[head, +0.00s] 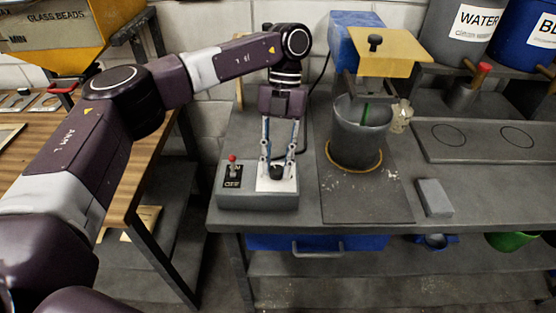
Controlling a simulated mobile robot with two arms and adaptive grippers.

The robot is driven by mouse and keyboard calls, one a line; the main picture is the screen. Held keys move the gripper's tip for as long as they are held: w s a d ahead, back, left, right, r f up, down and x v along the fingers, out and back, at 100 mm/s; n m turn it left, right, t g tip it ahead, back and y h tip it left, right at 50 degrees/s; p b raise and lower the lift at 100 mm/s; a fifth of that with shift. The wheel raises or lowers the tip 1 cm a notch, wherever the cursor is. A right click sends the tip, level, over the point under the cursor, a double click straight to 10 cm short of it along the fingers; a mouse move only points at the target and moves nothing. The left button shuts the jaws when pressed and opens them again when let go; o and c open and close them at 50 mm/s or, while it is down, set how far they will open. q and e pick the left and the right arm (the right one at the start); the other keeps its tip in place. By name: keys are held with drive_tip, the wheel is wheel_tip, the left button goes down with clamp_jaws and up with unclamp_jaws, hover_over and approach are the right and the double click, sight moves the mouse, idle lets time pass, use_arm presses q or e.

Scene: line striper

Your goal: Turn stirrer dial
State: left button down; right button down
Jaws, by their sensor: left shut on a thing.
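The stirrer dial (277,172) is a small dark knob on a white plate (266,185) on top of a grey control box (258,199). My left gripper (277,163) reaches down from above with its fingers around the dial and is shut on it. Beside it on the box is a red-tipped toggle switch (232,165). To the right stands the stirrer, with a blue motor head (350,38) and a grey pot (360,137) beneath it. A green shaft goes down into the pot. My right gripper is not in view.
A grey block (434,197) lies on the bench near the front right. A small clear cup (400,117) stands beside the pot. A WATER container (459,38) stands at the back right. A wooden table (122,180) is at the left, with a yellow GLASS BEADS hopper (60,30) above it.

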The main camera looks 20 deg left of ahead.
use_arm(q)
drive_tip(key=n, duration=0.2)
drive_tip(key=n+h+p, duration=0.1)
drive_tip(key=n+t+h, duration=0.1)
drive_tip(key=n, duration=0.1)
drive_tip(key=shift+a+r+n, duration=0.25)
drive_tip(key=shift+n, duration=0.05)
drive_tip(key=n+p, duration=0.1)
drive_tip(key=n, duration=0.1)
drive_tip(key=n+t+h+p, duration=0.1)
drive_tip(key=n, duration=0.2)
drive_tip(key=shift+a+t, duration=0.1)
drive_tip(key=shift+t, duration=0.2)
drive_tip(key=shift+n+h, duration=0.3)
drive_tip(key=shift+n, duration=0.1)
drive_tip(key=c, duration=1.8)
unclamp_jaws()
drive_tip(key=shift+s+f, duration=0.1)
drive_tip(key=shift+c, duration=0.2)
drive_tip(key=shift+o, duration=1.1)
drive_tip(key=shift+f, duration=0.1)
drive_tip(key=v, duration=1.2)
